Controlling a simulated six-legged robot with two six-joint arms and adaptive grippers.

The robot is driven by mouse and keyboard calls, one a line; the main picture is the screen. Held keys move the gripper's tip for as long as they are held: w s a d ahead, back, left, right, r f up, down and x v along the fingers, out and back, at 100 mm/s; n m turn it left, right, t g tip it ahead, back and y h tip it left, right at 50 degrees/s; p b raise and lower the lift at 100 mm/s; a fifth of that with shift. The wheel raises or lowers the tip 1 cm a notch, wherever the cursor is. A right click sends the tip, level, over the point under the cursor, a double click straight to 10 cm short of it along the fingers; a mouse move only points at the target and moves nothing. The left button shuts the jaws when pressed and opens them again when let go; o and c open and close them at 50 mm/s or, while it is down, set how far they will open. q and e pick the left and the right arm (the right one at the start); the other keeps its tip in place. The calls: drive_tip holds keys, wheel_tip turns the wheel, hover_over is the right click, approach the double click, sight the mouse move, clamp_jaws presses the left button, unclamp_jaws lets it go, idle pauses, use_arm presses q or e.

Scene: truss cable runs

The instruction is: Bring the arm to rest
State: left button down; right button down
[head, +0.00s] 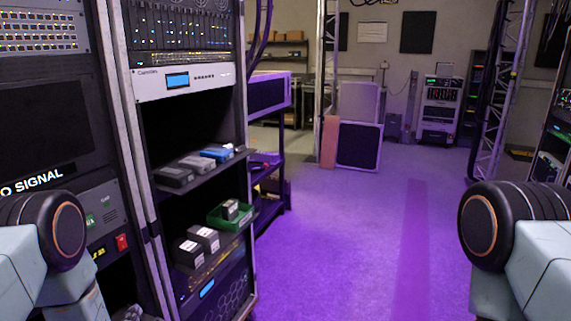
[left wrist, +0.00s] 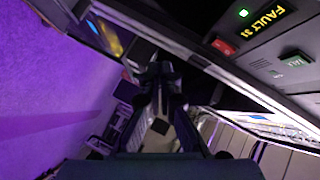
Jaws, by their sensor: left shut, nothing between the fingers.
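My left gripper (left wrist: 158,72) shows in the left wrist view with its dark fingers together and nothing between them. In the head view only a small dark bit of it (head: 133,313) shows at the bottom edge, in front of the rack. My left arm's pale links and dark round joint are at the lower left of the head view. My right arm's links and joint are at the lower right, and its gripper is out of the picture.
An equipment rack (head: 140,150) stands close on the left. Its shelves hold small grey boxes (head: 190,252), a blue box (head: 216,154) and a green tray (head: 216,217). A red switch (left wrist: 222,46) is on a rack panel. Purple-lit floor (head: 340,250) is clear in the middle.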

use_arm(q)
drive_tip(key=s+d+f+n+g+h+b, duration=0.2)
drive_tip(key=s+d+f+n+g, duration=0.15)
drive_tip(key=s+f, duration=0.4)
drive_tip(key=s+d+f+n+g+h+b, duration=0.1)
drive_tip(key=s+d+f+n+g+h, duration=0.2)
drive_tip(key=s+f, duration=0.4)
drive_tip(key=s+d+f+g+b, duration=0.2)
drive_tip(key=s+b, duration=0.1)
drive_tip(key=s, duration=0.4)
drive_tip(key=s+d+f+n+g+b, duration=0.1)
drive_tip(key=s+d+g+b, duration=0.1)
drive_tip(key=s, duration=0.5)
drive_tip(key=s+d+f+n+g+b, duration=0.1)
drive_tip(key=s+d+f+g+b, duration=0.1)
drive_tip(key=s, duration=0.6)
drive_tip(key=shift+d+f+g+b, duration=0.3)
drive_tip(key=shift+d+g+b, duration=0.45)
drive_tip(key=shift+d+b, duration=0.15)
drive_tip(key=shift+n, duration=0.25)
drive_tip(key=shift+s, duration=0.1)
